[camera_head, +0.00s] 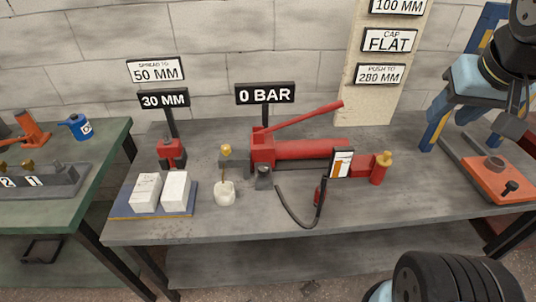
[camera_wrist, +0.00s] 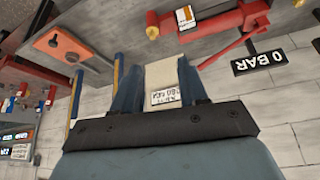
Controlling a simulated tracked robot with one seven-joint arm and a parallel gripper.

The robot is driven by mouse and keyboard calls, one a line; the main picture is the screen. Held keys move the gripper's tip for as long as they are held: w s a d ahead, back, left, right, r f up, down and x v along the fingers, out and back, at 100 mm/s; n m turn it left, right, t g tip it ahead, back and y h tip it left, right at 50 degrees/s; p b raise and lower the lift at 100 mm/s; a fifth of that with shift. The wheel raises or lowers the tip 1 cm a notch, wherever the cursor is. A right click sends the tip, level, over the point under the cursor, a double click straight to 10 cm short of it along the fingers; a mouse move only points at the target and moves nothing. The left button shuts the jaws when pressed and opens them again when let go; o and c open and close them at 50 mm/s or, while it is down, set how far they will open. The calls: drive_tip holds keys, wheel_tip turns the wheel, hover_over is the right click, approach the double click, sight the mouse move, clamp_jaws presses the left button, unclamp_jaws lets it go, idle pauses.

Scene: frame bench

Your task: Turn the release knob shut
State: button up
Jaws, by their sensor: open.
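A red hand pump (camera_head: 300,149) with a raised lever (camera_head: 305,119) lies on the grey bench, below a "0 BAR" sign (camera_head: 265,94). A small dark knob (camera_head: 264,178) stands at the front of the pump's left end. It may be the release knob; its turn position is too small to tell. A brass-topped fitting (camera_head: 226,152) sits just left of it. My gripper (camera_wrist: 158,76) is open and empty, with its two fingers apart. It is well to the right of the pump, near the blue press. The pump's lever also shows in the wrist view (camera_wrist: 232,47).
White blocks on a blue tray (camera_head: 190,209) lie at left. An orange press plate (camera_head: 496,178) is at right. A post of signs (camera_head: 377,100) stands behind.

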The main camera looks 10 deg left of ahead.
drive_tip(key=shift+o, duration=1.4)
drive_tip(key=shift+w+a, duration=0.1)
drive_tip(key=shift+w, duration=0.15)
drive_tip(key=shift+o, duration=0.6)
drive_tip(key=w+a+f+n+g, duration=0.1)
drive_tip(key=w+a+n, duration=0.4)
drive_tip(key=w+n, duration=0.1)
drive_tip(key=shift+w+a+f+h, duration=0.25)
drive_tip(key=shift+w+f+h, duration=0.1)
drive_tip(key=shift+w, duration=0.5)
drive_tip(key=n+g, duration=0.5)
drive_tip(key=n, duration=1.5)
hover_over(264, 167)
wheel_tip(264, 167, down, 22)
wheel_tip(264, 167, down, 13)
drive_tip(key=shift+d+r, duration=0.1)
drive_tip(key=shift+r, duration=0.05)
drive_tip(key=shift+c, duration=0.4)
drive_tip(key=c, duration=1)
